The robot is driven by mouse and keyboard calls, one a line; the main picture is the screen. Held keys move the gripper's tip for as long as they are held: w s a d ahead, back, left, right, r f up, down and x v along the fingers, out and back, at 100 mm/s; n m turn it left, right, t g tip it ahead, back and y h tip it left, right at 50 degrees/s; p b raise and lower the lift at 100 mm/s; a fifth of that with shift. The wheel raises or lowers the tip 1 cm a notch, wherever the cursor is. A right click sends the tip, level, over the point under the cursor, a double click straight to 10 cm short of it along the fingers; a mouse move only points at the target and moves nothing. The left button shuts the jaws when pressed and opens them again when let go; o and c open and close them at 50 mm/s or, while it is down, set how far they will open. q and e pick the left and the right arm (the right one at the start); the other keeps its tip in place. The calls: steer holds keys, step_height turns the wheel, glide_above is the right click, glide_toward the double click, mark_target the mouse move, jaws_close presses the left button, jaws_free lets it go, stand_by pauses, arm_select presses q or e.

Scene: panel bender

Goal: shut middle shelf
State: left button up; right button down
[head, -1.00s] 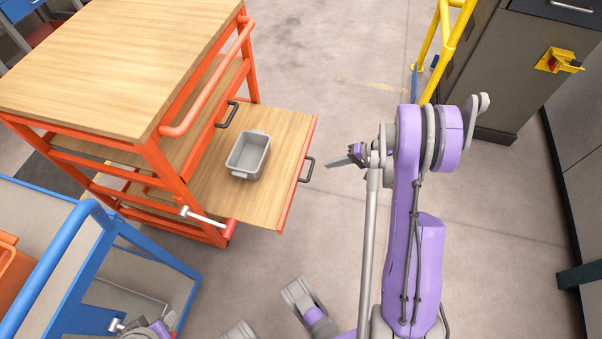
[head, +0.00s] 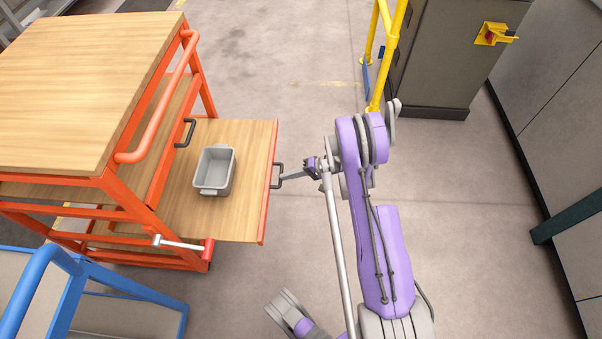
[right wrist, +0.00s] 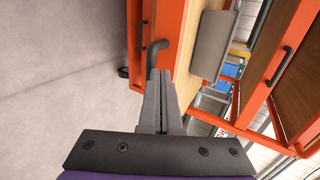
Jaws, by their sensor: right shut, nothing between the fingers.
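A wooden shelf (head: 240,215) with an orange front edge stands pulled out from the orange cart (head: 125,185), below the cart's top and another shelf that is in. A grey bin (head: 214,170) sits on it. The dark handle (head: 277,175) on its front edge faces my right gripper (head: 285,178). That gripper is shut and empty, its fingertips at or very near the handle. In the right wrist view the shut fingers (right wrist: 160,78) point at the handle (right wrist: 153,56) and the orange front; contact is not clear. My left gripper is not in view.
The upper shelf has its own dark handle (head: 185,132). A rod with a red end (head: 185,243) sticks out by the cart's near leg. A blue cart (head: 95,280) stands at the lower left. A yellow rail (head: 385,60) and grey cabinet (head: 450,60) stand behind. Floor on the right is open.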

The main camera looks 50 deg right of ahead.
mark_target(205, 171)
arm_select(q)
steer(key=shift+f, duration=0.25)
arm_select(e)
steer(key=shift+w+a+r, duration=0.1)
steer(key=shift+w+a, duration=0.9)
steer(key=shift+w, duration=0.3)
steer(key=w+a+b, duration=0.1)
steer(key=w+a, duration=0.4)
steer(key=w, duration=0.1)
steer(key=w+a+b, duration=0.1)
steer(key=w+a, duration=0.4)
steer(key=w, duration=0.2)
steer(key=w+a+b, duration=0.1)
steer(key=w+a, duration=0.4)
steer(key=w, duration=0.2)
steer(key=shift+w+a, duration=0.1)
steer(key=shift+a, duration=0.3)
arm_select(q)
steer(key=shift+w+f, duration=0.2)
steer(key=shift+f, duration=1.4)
arm_select(e)
steer(key=shift+w+a, duration=0.4)
steer(key=shift+w, duration=0.15)
